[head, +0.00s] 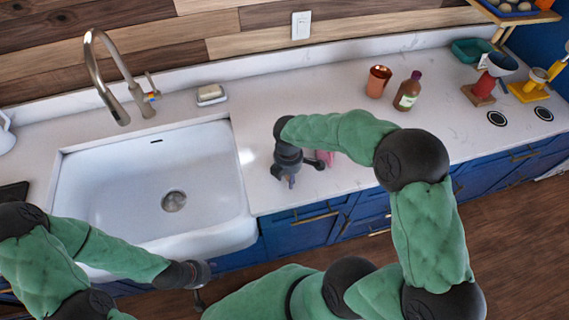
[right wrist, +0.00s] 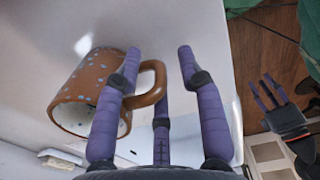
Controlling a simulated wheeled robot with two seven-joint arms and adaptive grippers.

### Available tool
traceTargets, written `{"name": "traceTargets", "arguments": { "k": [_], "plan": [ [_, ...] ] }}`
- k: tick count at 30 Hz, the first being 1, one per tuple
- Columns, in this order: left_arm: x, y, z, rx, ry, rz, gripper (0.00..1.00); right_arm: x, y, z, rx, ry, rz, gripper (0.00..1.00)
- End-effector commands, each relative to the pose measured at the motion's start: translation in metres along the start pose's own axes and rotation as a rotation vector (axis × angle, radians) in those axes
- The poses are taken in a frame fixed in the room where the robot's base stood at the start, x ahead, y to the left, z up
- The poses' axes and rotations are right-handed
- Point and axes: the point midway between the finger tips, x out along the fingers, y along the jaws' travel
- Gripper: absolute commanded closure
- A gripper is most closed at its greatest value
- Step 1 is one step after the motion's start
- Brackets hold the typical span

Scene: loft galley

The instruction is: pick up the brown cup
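The brown cup (right wrist: 95,92), speckled with pale spots, shows at the left of the right wrist view. It seems tipped in that view, its mouth towards the lower left. Its handle (right wrist: 152,84) reaches between the spread purple fingers of my right gripper (right wrist: 160,55), which is open. One finger crosses in front of the cup near the handle. In the head view my right gripper (head: 290,180) is low over the counter right of the sink, and I cannot make out the cup there. My left gripper (head: 199,292) hangs in front of the counter, empty; its fingers (right wrist: 270,95) look spread.
The sink (head: 130,185) is left of my right gripper. Behind stand a copper cup (head: 378,80) and a brown bottle (head: 408,91). A soap dish (head: 211,95) sits behind the sink.

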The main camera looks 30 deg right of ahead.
Motion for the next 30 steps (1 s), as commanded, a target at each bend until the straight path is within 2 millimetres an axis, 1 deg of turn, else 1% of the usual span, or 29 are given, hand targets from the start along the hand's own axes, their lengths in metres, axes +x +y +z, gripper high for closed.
{"name": "traceTargets", "arguments": {
  "k": [4, 5, 6, 8, 9, 23, 30],
  "plan": [
    [0.0, 0.0, 0.0, 0.0, 0.0, 0.0, 0.6, 0.0, 0.0, 0.0, 0.0, 0.0, 0.0, 0.61],
    [0.0, 0.0, 0.0, 0.0, 0.0, 0.0, 0.6, 0.0, 0.0, 0.0, 0.0, 0.0, 0.0, 0.69],
    [0.0, 0.0, 0.0, 0.0, 0.0, 0.0, 0.6, 0.0, 0.0, 0.0, 0.0, 0.0, 0.0, 0.81],
    [0.0, 0.0, 0.0, 0.0, 0.0, 0.0, 0.6, 0.0, 0.0, 0.0, 0.0, 0.0, -0.001, 0.98],
    [0.0, 0.0, 0.0, 0.0, 0.0, 0.0, 0.6, 0.0, 0.0, 0.0, 0.0, 0.0, -0.001, 1.0],
    [-0.001, 0.0, 0.0, 0.0, 0.0, 0.0, 0.6, -0.002, 0.0, 0.0, 0.0, 0.0, 0.001, 1.0],
    [-0.002, 0.001, 0.0, 0.0, 0.0, 0.0, 0.6, -0.011, 0.0, 0.0, 0.0, 0.0, 0.001, 1.0]
  ]
}}
